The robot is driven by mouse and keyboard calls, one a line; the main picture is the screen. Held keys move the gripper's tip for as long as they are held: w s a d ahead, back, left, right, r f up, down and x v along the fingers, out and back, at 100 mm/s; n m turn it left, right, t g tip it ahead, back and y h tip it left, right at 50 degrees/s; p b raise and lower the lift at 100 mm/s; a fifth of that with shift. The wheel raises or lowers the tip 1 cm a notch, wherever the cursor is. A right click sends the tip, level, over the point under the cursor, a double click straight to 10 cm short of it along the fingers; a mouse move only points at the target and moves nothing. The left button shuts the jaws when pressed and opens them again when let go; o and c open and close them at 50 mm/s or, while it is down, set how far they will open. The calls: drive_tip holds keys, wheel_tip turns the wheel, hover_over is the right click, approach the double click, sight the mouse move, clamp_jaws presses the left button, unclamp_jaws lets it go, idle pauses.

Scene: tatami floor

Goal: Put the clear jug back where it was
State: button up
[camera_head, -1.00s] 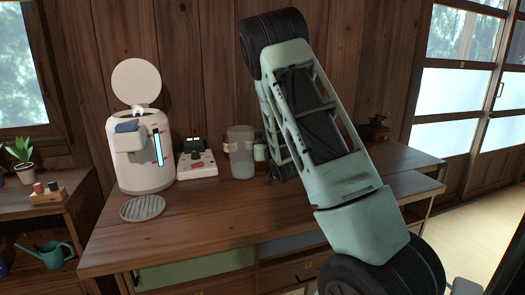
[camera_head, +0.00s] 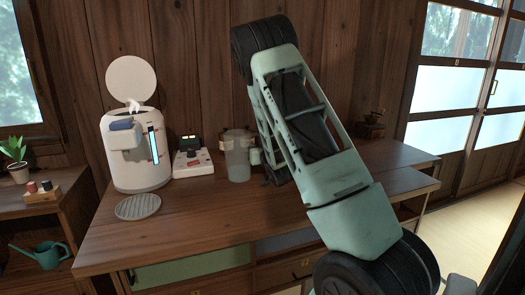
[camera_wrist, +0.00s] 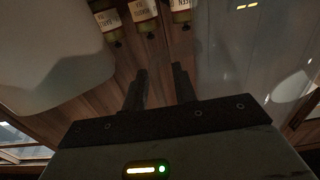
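The clear jug (camera_head: 238,160) stands upright on the wooden desk, right of the white dispenser and close beside the end of my arm. In the wrist view my gripper (camera_wrist: 159,86) has its two dark fingers apart, with nothing between them. In the head view the fingers are hidden by my arm, low over the desk just right of the jug. A see-through shape at the right of the wrist view may be part of the jug, but I cannot tell.
The white dispenser (camera_head: 132,165) has its lid up. A round grey drip tray (camera_head: 138,207) lies in front, and a small white device (camera_head: 192,164) stands between dispenser and jug. Labelled jars (camera_wrist: 143,12) are close by. A dark grinder (camera_head: 371,126) stands at the back right. The desk front is clear.

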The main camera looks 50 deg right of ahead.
drive_tip(key=p+v, duration=0.8)
drive_tip(key=v, duration=0.4)
drive_tip(key=shift+d, duration=0.1)
